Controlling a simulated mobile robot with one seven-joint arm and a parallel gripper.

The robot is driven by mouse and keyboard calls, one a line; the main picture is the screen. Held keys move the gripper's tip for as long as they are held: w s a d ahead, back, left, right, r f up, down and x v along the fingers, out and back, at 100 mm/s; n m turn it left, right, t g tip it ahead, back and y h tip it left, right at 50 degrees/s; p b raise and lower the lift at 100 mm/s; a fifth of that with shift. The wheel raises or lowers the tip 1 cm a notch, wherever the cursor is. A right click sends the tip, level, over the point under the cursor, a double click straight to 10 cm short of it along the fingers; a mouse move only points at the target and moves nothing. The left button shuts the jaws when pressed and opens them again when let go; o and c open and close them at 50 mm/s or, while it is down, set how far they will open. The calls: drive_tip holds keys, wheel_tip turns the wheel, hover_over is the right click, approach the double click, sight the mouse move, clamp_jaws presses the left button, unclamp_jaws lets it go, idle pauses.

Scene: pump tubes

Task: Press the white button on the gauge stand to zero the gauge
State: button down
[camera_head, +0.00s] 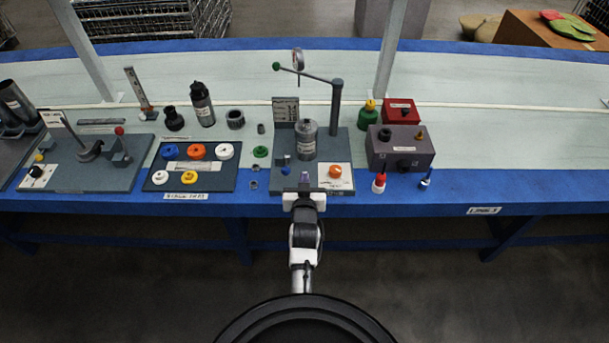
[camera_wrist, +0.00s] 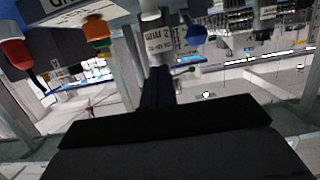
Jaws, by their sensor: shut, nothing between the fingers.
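The grey stand (camera_head: 337,112) carries a round dial gauge (camera_head: 298,60) on its upper arm, with a green-knobbed lever at the left. Its grey base (camera_head: 258,182) holds a grey cylinder (camera_head: 307,142) and a white plate (camera_head: 346,184) with an orange knob (camera_head: 334,171). My gripper (camera_head: 304,186) is shut and empty at the front edge of this base, left of the orange knob. A small purple spot shows just beyond its tips. In the wrist view the shut black fingers (camera_wrist: 157,82) point toward the labelled cylinder (camera_wrist: 159,46).
A grey box (camera_head: 400,148) and a red box (camera_head: 401,111) stand right of the stand. Red and blue-tipped small tools stand before them. A dark tray (camera_head: 228,180) of coloured caps and another fixture (camera_head: 95,175) lie left. The bench's right side is clear.

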drive_tip(key=p+x, duration=0.1)
drive_tip(key=x, duration=0.4)
drive_tip(key=shift+r, duration=0.2)
wheel_tip(320, 180, down, 3)
drive_tip(key=shift+w+f+p, duration=0.15)
drive_tip(key=shift+f+p, duration=0.05)
drive_tip(key=shift+p, duration=0.35)
drive_tip(key=shift+f, duration=0.5)
